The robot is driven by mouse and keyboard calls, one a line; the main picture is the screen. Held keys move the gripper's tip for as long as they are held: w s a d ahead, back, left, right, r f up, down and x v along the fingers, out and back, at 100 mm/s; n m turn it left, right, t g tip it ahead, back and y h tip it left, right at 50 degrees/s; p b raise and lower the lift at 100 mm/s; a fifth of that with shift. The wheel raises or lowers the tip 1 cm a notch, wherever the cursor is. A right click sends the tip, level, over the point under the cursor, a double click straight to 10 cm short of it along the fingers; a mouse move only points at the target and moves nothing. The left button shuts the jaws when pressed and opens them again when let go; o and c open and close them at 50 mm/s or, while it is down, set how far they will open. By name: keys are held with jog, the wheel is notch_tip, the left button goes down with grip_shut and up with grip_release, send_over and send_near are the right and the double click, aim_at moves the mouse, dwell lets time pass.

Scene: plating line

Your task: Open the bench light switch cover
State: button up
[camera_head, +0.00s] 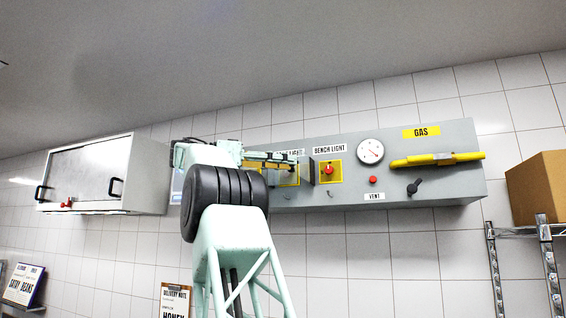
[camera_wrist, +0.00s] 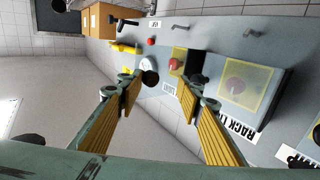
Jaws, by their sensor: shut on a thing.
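The bench light switch (camera_head: 328,171) is a red knob on a yellow plate under the "BENCH LIGHT" label; it also shows in the wrist view (camera_wrist: 174,64). Its cover (camera_head: 310,171) stands out from the panel as a dark upright flap on the switch's left, so the red knob is uncovered. In the wrist view the cover (camera_wrist: 196,66) is a dark patch beside the right-hand finger. My gripper (camera_head: 297,162) reaches in from the left to the cover; in the wrist view the fingers (camera_wrist: 161,84) stand apart. Their exact contact is not clear.
The grey panel (camera_head: 455,150) also carries a gauge (camera_head: 370,151), a yellow gas pipe (camera_head: 437,160), a red vent button (camera_head: 373,180) and a black lever (camera_head: 414,186). The rack light switch has a closed yellow cover (camera_wrist: 250,86). A white cabinet (camera_head: 100,170) hangs left.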

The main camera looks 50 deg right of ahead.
jog(key=shift+w+d+f, duration=0.1)
jog(key=shift+w+f, duration=0.1)
jog(key=shift+w, duration=0.25)
jog(key=v, duration=1.2)
jog(key=shift+s, duration=0.25)
jog(key=shift+r, duration=0.15)
jog(key=shift+w+n, duration=0.1)
jog(key=shift+n, duration=0.2)
dwell(0.3)
